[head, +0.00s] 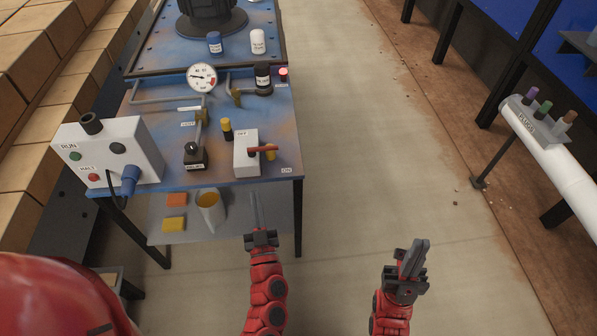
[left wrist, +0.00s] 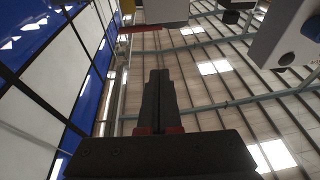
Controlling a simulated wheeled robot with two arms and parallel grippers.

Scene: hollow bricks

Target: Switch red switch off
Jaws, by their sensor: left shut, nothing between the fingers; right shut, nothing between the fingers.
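The red switch (head: 264,149) is a red lever on the side of a white box (head: 245,158) near the table's front right corner. It points right, roughly level. An "OFF" label (head: 242,133) is at the box's upper left and an "ON" label (head: 287,170) lies on the table at lower right. In the left wrist view the red lever (left wrist: 140,29) shows beside the box (left wrist: 165,10). My left gripper (head: 254,197) is shut and empty, in front of the table edge, apart from the lever. My right gripper (head: 418,246) is shut and empty over the floor.
A control box (head: 108,152) with a blue plug stands at the table's left. A lower shelf (head: 180,230) holds several items. The floor (head: 345,150) right of the table is clear.

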